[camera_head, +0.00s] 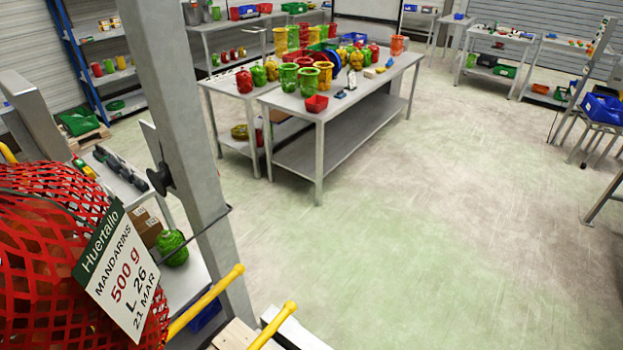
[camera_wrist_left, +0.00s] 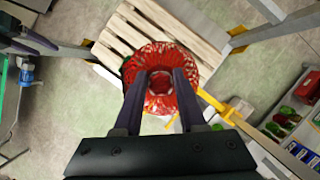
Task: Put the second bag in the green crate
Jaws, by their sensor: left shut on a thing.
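A red net bag (camera_head: 60,260) fills the lower left of the head view, close to the camera. Its white and green label reads mandarins, 500 g. In the left wrist view the two dark fingers of my left gripper (camera_wrist_left: 160,75) are shut on a red net bag (camera_wrist_left: 185,60), which hangs over a wooden pallet. My left gripper does not show in the head view, and my right gripper is in neither view. A green container (camera_head: 80,121) stands on a pallet at the far left; I cannot tell if it is the green crate.
A grey post (camera_head: 180,130) and yellow bars (camera_head: 207,300) stand beside the bag. The wooden pallet (camera_wrist_left: 130,35) lies below my left gripper. A metal table (camera_head: 330,110) with colourful jars and several net bags stands at the middle back.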

